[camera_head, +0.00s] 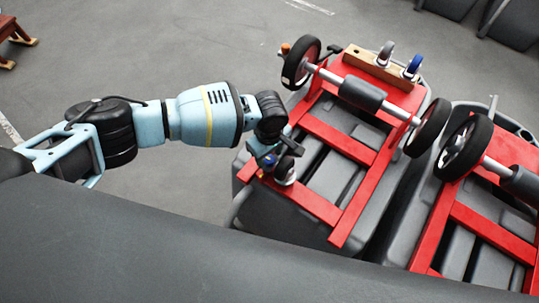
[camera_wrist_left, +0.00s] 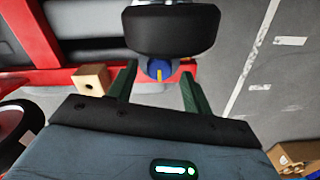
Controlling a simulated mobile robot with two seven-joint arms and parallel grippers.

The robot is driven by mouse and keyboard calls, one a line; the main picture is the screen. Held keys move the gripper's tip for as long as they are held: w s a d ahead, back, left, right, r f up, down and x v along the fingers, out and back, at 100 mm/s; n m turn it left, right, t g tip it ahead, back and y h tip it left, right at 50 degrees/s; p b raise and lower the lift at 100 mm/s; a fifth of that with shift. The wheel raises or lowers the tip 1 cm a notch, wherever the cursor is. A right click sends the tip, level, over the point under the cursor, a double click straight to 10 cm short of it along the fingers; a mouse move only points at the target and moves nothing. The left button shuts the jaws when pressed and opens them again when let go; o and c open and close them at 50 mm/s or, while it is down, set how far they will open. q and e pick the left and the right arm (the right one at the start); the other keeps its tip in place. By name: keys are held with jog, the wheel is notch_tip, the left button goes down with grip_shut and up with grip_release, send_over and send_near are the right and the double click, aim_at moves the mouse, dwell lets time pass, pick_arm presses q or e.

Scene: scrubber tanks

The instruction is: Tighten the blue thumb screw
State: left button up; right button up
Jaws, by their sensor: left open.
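The blue thumb screw (camera_wrist_left: 160,69), a round blue knob with a yellow mark, shows in the left wrist view just under a black caster wheel (camera_wrist_left: 170,30). In the head view a small blue spot (camera_head: 269,160) shows at my left gripper (camera_head: 275,155), by the near left corner of the red frame (camera_head: 345,145). My left gripper is open. In the left wrist view its two dark green fingers (camera_wrist_left: 157,90) stand on either side of the knob, with gaps visible. The wheel hides the knob's upper part. My right gripper is not in view.
The red frame lies on a grey tank (camera_head: 285,225); a second tank with a red frame (camera_head: 480,225) stands to the right. A wooden block (camera_wrist_left: 92,79) sits beside the left finger. Large wheels (camera_head: 301,62) and casters (camera_head: 385,52) rise at the far end.

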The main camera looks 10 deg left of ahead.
pick_arm(q)
jog(key=shift+f, duration=0.5)
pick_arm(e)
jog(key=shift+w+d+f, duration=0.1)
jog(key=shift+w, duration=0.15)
